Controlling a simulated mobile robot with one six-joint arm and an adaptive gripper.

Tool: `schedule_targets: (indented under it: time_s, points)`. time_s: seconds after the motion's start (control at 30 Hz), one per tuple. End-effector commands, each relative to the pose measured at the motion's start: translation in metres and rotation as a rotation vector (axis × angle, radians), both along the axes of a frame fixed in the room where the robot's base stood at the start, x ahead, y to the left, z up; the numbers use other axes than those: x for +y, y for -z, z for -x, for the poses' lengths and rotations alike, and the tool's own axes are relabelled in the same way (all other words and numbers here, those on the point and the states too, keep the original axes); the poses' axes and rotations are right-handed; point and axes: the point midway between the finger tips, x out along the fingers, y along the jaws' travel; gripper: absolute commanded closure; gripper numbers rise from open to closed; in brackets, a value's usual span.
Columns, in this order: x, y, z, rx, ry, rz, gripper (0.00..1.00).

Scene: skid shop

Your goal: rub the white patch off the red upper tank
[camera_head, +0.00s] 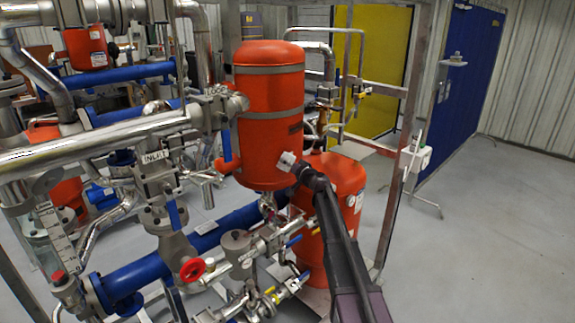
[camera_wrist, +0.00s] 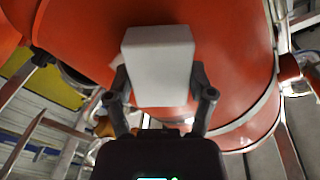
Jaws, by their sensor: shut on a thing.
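The red upper tank (camera_head: 266,98) stands upright in the steel frame, with grey bands around it. It fills much of the wrist view (camera_wrist: 235,60). My gripper (camera_head: 303,172) is at the tank's lower right side, shut on a white block (camera_wrist: 160,65). The block (camera_head: 286,161) is at the tank wall; I cannot tell whether it touches. The two fingers grip the block from both sides in the wrist view.
A red lower tank (camera_head: 340,185) stands just below and right, close under my arm. Pipes, valves and a blue pipe (camera_head: 130,280) crowd the left and front. A frame post (camera_head: 400,140) rises to the right. The floor (camera_head: 490,220) at the right is clear.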

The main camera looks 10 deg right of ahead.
Motion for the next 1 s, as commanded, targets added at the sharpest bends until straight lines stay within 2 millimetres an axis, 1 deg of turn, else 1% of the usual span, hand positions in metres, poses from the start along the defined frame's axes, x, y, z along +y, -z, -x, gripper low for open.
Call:
schedule_targets:
  time_s: [0.53,0.67,1.0]
  points:
    - [-0.030,0.000,-0.014,0.000,0.000,0.000,0.68]
    - [-0.033,0.000,-0.015,0.000,0.000,0.000,0.68]
    - [-0.033,0.000,-0.016,0.000,0.000,0.000,0.68]
